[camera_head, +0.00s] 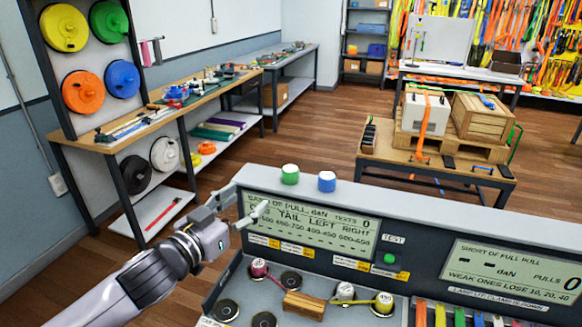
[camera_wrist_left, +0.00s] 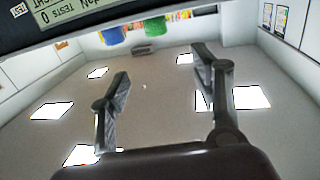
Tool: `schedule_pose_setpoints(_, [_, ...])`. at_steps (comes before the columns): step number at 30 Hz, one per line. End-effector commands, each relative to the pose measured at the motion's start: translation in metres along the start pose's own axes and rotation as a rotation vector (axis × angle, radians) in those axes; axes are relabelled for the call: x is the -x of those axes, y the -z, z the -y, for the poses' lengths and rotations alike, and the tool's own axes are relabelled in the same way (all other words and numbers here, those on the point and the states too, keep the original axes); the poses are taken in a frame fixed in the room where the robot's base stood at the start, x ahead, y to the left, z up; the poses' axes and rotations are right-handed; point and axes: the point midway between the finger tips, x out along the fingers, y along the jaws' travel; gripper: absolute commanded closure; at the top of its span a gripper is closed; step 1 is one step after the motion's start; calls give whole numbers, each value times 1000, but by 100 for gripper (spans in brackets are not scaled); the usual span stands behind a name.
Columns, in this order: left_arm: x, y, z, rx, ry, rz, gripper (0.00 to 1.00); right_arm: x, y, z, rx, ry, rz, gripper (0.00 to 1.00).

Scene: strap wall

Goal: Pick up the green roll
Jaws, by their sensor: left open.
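The green roll (camera_head: 290,174) is a short upright cylinder with a pale top, on the console's top ledge beside a blue roll (camera_head: 327,181). My left gripper (camera_head: 250,203) is left of it and slightly lower in the head view, in front of the console's left display, with a clear gap. In the left wrist view, which is upside down, the green roll (camera_wrist_left: 154,28) shows by the console edge, beyond the open, empty fingers (camera_wrist_left: 158,85). The blue roll (camera_wrist_left: 113,36) is beside it. My right gripper is in neither view.
The console (camera_head: 430,220) has displays, a green button (camera_head: 389,258) and several reels on its lower deck. A workbench (camera_head: 150,120) with tools stands at the left. A low table (camera_head: 440,170) with a wooden crate (camera_head: 482,116) is behind. Free floor lies between them.

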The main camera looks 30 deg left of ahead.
Motion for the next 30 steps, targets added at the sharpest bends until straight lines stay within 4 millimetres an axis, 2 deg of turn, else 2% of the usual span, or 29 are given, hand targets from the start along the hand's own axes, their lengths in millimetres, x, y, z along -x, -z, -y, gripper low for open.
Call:
schedule_pose_setpoints(5, [-23, -2, 0, 1, -2, -1, 42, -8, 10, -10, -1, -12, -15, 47])
schedule_pose_setpoints(12, [-64, 3, 0, 3, 0, -1, 42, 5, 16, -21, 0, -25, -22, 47])
schedule_pose_setpoints(21, [-109, 2, 0, 3, 1, -1, 42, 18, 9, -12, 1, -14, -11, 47])
schedule_pose_setpoints(30, [-128, 1, 1, 4, 2, 1, 42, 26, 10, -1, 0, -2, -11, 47])
